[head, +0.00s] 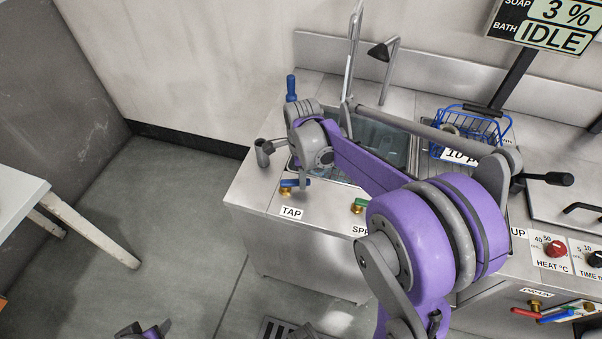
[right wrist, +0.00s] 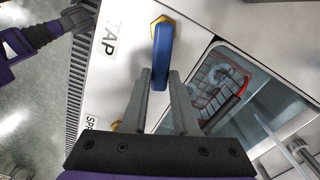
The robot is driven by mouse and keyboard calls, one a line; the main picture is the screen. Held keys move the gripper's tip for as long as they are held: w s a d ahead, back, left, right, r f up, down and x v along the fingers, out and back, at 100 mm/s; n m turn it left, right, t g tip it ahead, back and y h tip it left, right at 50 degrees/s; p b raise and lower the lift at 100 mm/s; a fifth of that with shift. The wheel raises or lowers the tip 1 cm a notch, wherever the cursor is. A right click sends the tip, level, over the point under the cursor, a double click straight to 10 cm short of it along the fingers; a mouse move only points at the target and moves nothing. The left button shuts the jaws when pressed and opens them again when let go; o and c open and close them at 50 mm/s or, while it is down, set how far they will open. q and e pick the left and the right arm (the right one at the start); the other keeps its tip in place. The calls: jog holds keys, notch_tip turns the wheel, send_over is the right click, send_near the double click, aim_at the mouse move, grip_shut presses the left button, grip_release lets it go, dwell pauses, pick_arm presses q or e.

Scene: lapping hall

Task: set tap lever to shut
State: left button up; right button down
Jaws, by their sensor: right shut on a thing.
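The tap lever is a blue handle (head: 297,183) on a brass fitting (head: 286,191), just above the TAP label (head: 291,212) on the steel counter. In the right wrist view the blue lever (right wrist: 162,50) runs from its brass nut toward my fingers. My right gripper (right wrist: 160,72) is shut on the lever's near end, which lies between the fingertips. In the head view my wrist hides most of the fingers. My left gripper (head: 145,331) is at the bottom edge, far from the lever and partly cut off, so its jaws cannot be judged.
A sink basin (head: 382,138) lies behind my right arm, with a tall faucet (head: 352,50) over it. A blue wire basket (head: 487,126) stands to the right. A second brass valve (head: 357,207) is along the front edge. A white table (head: 18,190) stands left; the floor between is clear.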

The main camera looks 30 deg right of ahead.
jog(key=shift+s+a+m, duration=0.3)
jog(key=shift+s+m, duration=0.05)
jog(key=shift+m, duration=0.7)
jog(key=shift+s+a+m, duration=0.25)
jog(key=shift+s+m, duration=0.1)
jog(key=shift+m, duration=0.7)
jog(key=c, duration=0.7)
grip_release()
jog(key=shift+r, duration=0.15)
notch_tip(320, 180, up, 10)
jog(key=shift+r+p, duration=0.25)
jog(key=shift+p, duration=0.05)
